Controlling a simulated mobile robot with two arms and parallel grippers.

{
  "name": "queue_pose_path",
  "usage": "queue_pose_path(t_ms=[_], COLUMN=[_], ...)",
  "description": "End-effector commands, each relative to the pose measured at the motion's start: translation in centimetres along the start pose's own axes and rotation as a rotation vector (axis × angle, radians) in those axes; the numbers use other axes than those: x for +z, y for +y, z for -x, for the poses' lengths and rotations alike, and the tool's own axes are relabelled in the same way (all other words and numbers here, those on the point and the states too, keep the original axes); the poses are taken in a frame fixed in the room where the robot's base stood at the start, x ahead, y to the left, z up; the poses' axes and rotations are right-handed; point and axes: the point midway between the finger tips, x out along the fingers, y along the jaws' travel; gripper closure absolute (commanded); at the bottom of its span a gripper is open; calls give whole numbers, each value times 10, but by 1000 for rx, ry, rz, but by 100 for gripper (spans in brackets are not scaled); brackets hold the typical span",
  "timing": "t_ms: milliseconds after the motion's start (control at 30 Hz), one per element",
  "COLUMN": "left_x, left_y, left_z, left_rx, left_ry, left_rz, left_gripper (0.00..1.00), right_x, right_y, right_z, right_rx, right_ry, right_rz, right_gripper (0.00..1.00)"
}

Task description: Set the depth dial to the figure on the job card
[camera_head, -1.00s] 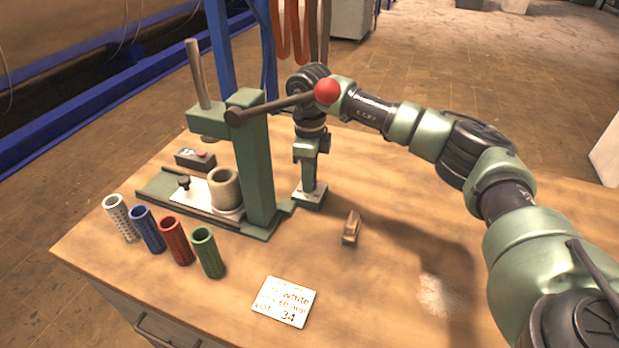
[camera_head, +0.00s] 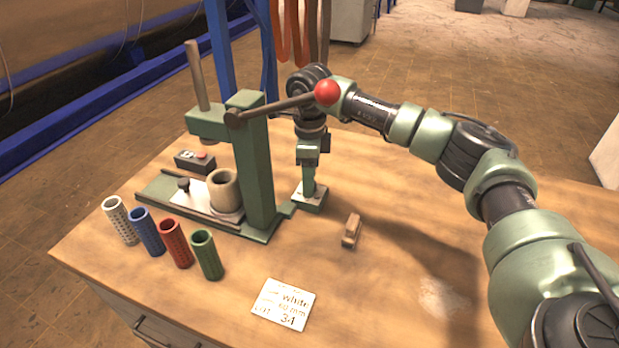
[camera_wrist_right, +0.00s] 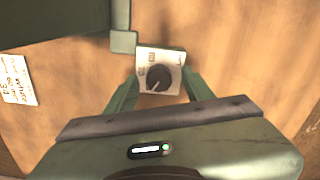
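The depth dial (camera_head: 311,197) is a dark round knob on a pale plate at the press's right foot. The right wrist view shows its knob (camera_wrist_right: 158,78) with markings too small to read surely. My right gripper (camera_head: 308,178) points down over the dial. Its fingers lie apart on either side of the plate, and contact with the knob does not show. The job card (camera_head: 283,304) lies at the table's front; I read "white", a blurred mm figure, probably 60, and "34". My left gripper is out of view.
The green press (camera_head: 258,165) with a red-knobbed lever (camera_head: 327,93) stands left of my right arm. White, blue, red and green perforated tubes (camera_head: 177,243) stand at the front left. A small brown block (camera_head: 352,230) lies right of the dial. The table's right side is clear.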

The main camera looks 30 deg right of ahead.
Motion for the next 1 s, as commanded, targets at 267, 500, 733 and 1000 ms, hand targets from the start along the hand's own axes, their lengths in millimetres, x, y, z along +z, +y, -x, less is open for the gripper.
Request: queue_pose_path(t_ms=[267, 500, 733, 1000], left_x=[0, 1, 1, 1], left_y=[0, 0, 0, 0], left_z=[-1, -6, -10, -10], left_rx=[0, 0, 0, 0], left_ry=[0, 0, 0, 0], left_rz=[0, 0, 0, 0], left_gripper=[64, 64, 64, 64], right_x=[0, 0, 0, 0], right_y=[1, 0, 0, 0], right_z=[0, 32, 67, 77], right_rx=[3, 0, 1, 3], right_ry=[2, -1, 0, 2], right_rz=[0, 0, 0, 0], right_gripper=[48, 48, 48, 48])
